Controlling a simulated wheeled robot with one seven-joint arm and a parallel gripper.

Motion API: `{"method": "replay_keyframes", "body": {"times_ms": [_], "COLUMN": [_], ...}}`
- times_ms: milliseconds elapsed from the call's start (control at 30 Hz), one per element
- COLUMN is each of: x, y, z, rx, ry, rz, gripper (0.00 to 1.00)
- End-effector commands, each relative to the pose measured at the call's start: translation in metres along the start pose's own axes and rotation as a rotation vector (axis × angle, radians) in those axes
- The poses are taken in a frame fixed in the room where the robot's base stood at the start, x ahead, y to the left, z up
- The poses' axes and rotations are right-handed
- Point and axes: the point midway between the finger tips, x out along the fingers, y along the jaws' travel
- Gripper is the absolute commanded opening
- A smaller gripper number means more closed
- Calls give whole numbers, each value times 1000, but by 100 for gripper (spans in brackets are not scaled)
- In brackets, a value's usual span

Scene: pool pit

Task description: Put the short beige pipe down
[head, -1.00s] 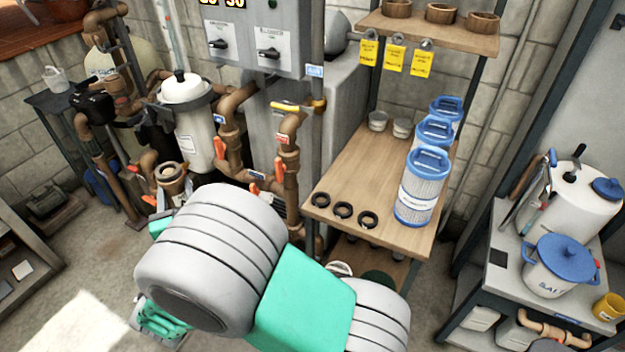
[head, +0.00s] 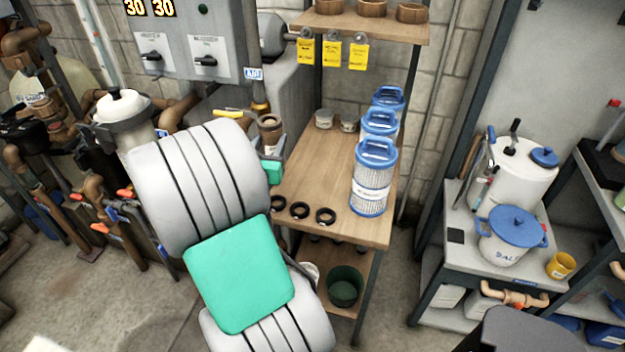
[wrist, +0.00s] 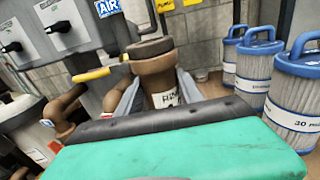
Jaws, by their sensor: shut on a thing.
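The short beige pipe, brownish with a wider collar and a white label, is upright between the grey fingers of my gripper in the wrist view (wrist: 152,72). My gripper (wrist: 156,92) is shut on it. In the head view the pipe (head: 270,130) shows just right of my arm, with my gripper (head: 272,150) around it. They appear near the left rear edge of the wooden shelf (head: 325,180). The pipe's lower end is hidden by my gripper, so I cannot tell its height above the shelf.
Several blue-capped filter cartridges (head: 372,178) stand on the shelf's right side. Black rings (head: 300,210) lie along its front, and small grey cups (head: 324,119) stand at the back. The shelf's middle is bare. Pipework and a white-lidded filter housing (head: 124,108) stand left.

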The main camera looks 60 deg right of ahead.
Motion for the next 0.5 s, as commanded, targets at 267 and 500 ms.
{"method": "replay_keyframes", "body": {"times_ms": [267, 500], "x": [34, 78], "y": [-30, -65], "z": [-17, -51], "rx": [-2, -3], "ry": [1, 4], "rz": [-10, -8], "gripper": [0, 0]}}
